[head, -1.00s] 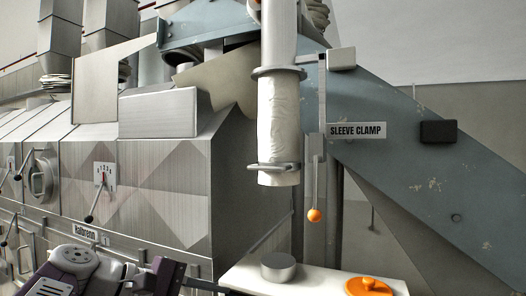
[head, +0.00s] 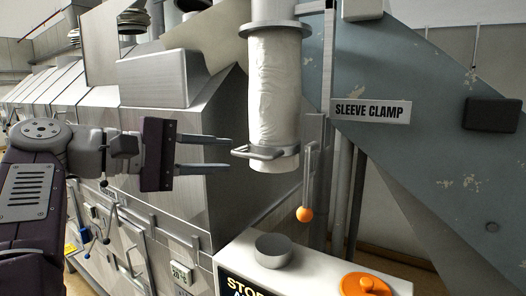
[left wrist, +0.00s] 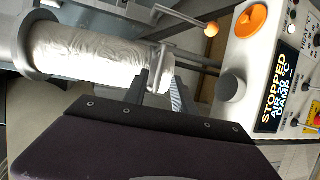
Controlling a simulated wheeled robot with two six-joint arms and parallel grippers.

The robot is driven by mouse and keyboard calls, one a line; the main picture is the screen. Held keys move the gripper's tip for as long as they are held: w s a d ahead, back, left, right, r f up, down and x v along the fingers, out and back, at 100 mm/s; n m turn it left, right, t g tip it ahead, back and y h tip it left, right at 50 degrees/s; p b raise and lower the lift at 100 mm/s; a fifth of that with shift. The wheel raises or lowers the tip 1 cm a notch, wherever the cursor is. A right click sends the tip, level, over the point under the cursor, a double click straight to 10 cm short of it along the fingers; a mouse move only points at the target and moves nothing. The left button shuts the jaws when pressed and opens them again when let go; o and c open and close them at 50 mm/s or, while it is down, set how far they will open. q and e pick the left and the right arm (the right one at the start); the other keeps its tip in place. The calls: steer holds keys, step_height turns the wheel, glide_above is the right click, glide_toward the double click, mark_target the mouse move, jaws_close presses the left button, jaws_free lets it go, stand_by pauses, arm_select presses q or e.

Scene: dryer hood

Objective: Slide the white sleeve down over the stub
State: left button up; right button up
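The white sleeve (head: 272,90) hangs upright from a pipe, with a grey collar (head: 275,30) at its top. A grey ring with a bar handle (head: 268,153) circles its lower end. The grey stub (head: 273,251) stands below on a white cabinet, apart from the sleeve, with a clear gap between. My left gripper (head: 231,154) is open, its fingers level, just left of the ring handle. In the left wrist view the fingers (left wrist: 160,82) reach towards the ring (left wrist: 158,66); I cannot tell whether they touch it. My right gripper is out of view.
A lever with an orange ball (head: 304,213) hangs right of the sleeve, below the "SLEEVE CLAMP" label (head: 371,110). An orange knob (head: 364,285) sits on the white cabinet (head: 330,262), right of the stub. A metal housing (head: 205,130) stands behind my left gripper.

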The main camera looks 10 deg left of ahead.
mark_target(245, 156)
arm_select(q)
steer(key=p+x, duration=0.2)
steer(key=x, duration=0.6)
steer(key=shift+d+p, duration=0.25)
steer(key=shift+p, duration=0.1)
steer(key=shift+v, duration=1.1)
steer(key=shift+c, duration=0.3)
steer(key=shift+a+f, duration=0.1)
steer(key=shift+a, duration=0.05)
steer(key=c, duration=0.5)
steer(key=shift+w, duration=0.15)
jaws_close()
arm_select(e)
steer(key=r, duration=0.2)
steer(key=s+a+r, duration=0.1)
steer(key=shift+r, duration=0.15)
